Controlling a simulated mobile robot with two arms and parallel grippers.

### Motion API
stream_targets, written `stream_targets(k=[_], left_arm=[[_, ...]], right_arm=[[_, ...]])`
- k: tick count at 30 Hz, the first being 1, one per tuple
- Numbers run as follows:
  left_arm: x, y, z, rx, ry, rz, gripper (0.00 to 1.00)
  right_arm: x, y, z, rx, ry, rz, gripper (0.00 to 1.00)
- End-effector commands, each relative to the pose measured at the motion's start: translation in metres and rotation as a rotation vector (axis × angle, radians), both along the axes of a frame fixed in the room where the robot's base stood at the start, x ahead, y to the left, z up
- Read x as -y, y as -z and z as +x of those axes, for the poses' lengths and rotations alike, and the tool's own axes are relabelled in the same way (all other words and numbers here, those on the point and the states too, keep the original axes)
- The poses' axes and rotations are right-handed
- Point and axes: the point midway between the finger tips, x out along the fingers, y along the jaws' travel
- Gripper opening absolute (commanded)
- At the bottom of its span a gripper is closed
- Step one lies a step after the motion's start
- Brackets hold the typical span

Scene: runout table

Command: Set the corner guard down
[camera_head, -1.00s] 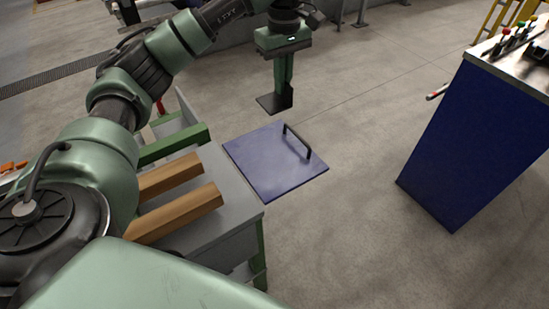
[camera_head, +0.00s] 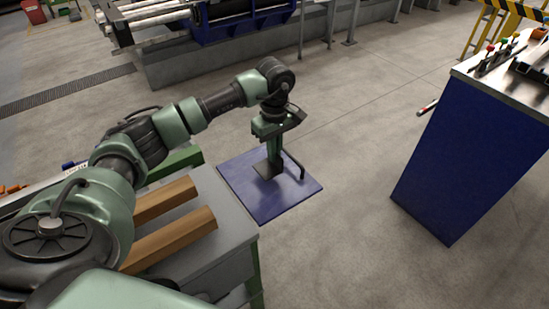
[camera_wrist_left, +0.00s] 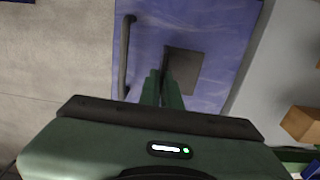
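My left gripper (camera_head: 272,148) is pointed down over a flat blue panel (camera_head: 252,203) with a black bar handle (camera_head: 296,166). Its fingers are close together on the corner guard (camera_head: 266,172), a small dark angled plate at the fingertips. In the left wrist view the fingers (camera_wrist_left: 164,88) hide part of the guard (camera_wrist_left: 187,70), whose flat dark face shows over the blue surface beside the handle. I cannot tell whether the guard touches the panel. My right gripper is not in view.
A grey bench (camera_head: 226,226) with two orange-brown bars (camera_head: 172,240) stands left of the panel. A blue console (camera_head: 450,150) with levers is at the right. Open concrete floor (camera_head: 355,190) lies between. Machinery (camera_head: 225,30) stands at the back.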

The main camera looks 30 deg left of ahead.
Motion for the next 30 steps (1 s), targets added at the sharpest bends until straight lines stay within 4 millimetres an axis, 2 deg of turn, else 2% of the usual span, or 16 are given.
stream_targets(k=[3, 7, 14, 17, 26, 30], left_arm=[[0.001, 0.02, -0.001, -0.004, 0.001, -0.001, 0.0], [0.0, 0.031, 0.0, -0.001, 0.0, -0.001, 0.0], [0.0, 0.032, 0.0, 0.0, 0.0, 0.0, 0.0], [0.0, 0.031, 0.0, 0.0, 0.001, 0.0, 0.26], [0.0, 0.031, 0.0, 0.0, 0.001, 0.0, 0.26], [0.0, 0.022, 0.001, 0.002, 0.001, 0.0, 0.26]], right_arm=[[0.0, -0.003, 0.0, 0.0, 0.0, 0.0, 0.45], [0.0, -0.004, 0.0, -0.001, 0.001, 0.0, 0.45], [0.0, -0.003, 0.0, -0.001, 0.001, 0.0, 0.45], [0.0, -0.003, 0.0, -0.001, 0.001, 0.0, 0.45], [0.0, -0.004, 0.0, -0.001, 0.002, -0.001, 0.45], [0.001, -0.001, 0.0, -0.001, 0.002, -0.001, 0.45]])
